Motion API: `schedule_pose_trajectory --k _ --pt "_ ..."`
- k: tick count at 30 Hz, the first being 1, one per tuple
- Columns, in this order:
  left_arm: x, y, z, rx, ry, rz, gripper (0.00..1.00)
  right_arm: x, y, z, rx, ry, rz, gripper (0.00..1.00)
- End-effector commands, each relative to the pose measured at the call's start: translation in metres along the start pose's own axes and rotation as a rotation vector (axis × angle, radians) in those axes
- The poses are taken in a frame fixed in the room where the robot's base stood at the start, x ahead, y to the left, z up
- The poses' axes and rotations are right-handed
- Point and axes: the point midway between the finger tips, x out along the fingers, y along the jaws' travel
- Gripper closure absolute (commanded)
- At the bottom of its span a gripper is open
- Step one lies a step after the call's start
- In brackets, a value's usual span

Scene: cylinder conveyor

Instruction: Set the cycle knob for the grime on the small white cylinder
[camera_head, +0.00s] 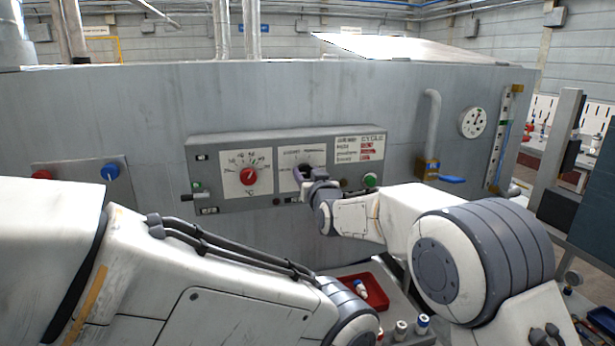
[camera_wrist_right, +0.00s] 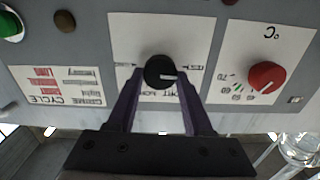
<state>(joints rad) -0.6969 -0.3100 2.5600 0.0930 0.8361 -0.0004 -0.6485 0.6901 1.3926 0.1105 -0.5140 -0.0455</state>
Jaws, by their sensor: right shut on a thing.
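My right gripper (camera_head: 303,177) is at the control panel and shut on the black cycle knob (camera_wrist_right: 160,72). In the right wrist view its purple fingers stand on either side of the knob, whose white pointer line points right in that picture. In the head view the gripper mostly hides the knob. My left gripper is out of view.
A red temperature knob (camera_head: 248,176) is left of the black knob. A green button (camera_head: 370,180) is to the right. More small white cylinders (camera_head: 401,328) stand beside the tray. A valve with a blue handle (camera_head: 452,180) and a gauge (camera_head: 472,122) are further right.

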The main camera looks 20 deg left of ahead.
Motion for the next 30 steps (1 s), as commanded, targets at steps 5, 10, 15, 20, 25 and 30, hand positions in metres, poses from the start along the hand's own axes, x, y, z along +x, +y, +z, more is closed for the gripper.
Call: schedule_pose_trajectory --k 5,10,15,20,25,30 --pt "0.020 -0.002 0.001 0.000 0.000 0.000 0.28 0.000 0.001 0.004 0.103 0.004 0.000 1.00" --pt "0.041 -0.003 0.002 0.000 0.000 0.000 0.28 0.000 0.001 0.005 0.248 0.004 -0.001 1.00" --pt "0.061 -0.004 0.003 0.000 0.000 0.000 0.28 0.000 0.002 0.005 0.411 0.004 -0.001 1.00" --pt "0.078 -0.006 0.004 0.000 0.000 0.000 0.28 0.000 0.003 0.005 0.561 0.004 -0.001 1.00" --pt "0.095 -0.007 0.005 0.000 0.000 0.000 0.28 0.000 0.003 0.005 0.709 0.003 -0.001 1.00" --pt "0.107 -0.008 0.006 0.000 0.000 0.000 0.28 0.000 0.003 0.004 0.831 0.003 -0.001 1.00"
